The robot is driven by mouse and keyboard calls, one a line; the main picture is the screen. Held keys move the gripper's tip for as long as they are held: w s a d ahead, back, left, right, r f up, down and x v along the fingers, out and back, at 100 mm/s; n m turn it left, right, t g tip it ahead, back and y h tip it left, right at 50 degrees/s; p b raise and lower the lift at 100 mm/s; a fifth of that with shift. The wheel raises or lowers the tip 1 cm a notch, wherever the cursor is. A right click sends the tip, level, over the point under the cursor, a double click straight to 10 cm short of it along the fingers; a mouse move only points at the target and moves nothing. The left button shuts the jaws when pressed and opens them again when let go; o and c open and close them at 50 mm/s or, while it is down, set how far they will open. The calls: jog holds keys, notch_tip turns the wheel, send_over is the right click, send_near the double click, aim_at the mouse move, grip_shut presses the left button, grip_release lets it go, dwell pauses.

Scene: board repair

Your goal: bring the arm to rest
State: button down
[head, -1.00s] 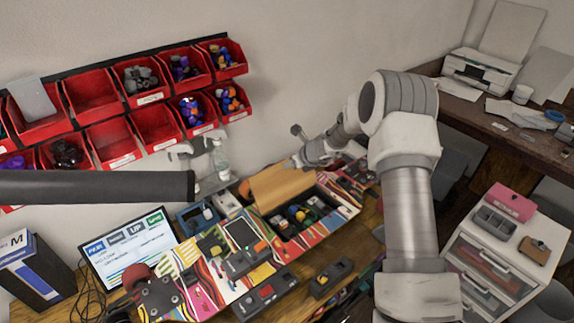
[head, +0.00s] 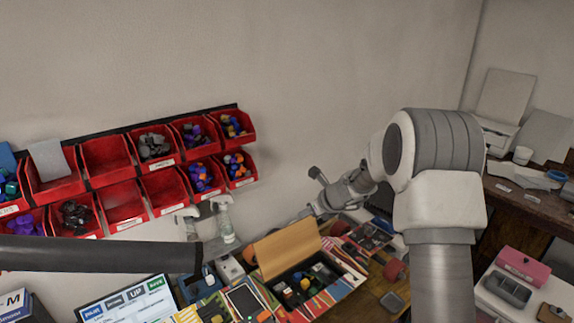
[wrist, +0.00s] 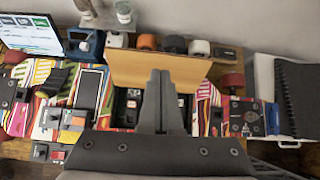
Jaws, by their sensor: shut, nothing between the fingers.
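My arm reaches up from the lower right in the head view, bent at the elbow. My gripper (wrist: 158,100) shows in the wrist view with its fingers together and nothing between them. In that view it hangs in front of an upright tan panel (wrist: 128,68) behind a dark compartment in the colourful board. In the head view the tan panel (head: 287,248) stands at the back of the open compartment (head: 306,283). The fingertips are hard to make out in the head view, and I cannot tell their height above the board.
Red bins (head: 108,158) with coloured parts hang on the wall at left. A screen (head: 128,303) stands at lower left. Spray bottles (head: 226,222) stand by the wall. A pink box (head: 524,264) and grey tray (head: 508,290) sit on a white cabinet at right.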

jog(key=s+a+r+n+g+b, duration=0.1)
jog(key=s+a+r+n+b, duration=0.15)
jog(key=s+r+n, duration=1.4)
jog(key=s+d+n+h, duration=0.1)
jog(key=s+n, duration=0.3)
jog(key=s, duration=0.4)
jog(key=s+d+f+n+h, duration=0.1)
jog(key=s+d+n+h, duration=0.1)
jog(key=s, duration=0.6)
jog(key=s+d+f+n+h+b, duration=0.1)
jog(key=s+d+n+h, duration=0.1)
jog(key=s+d+n, duration=0.2)
jog(key=s+n, duration=0.2)
jog(key=s, duration=0.2)
jog(key=shift+s+g, duration=0.3)
jog(key=shift+s, duration=0.05)
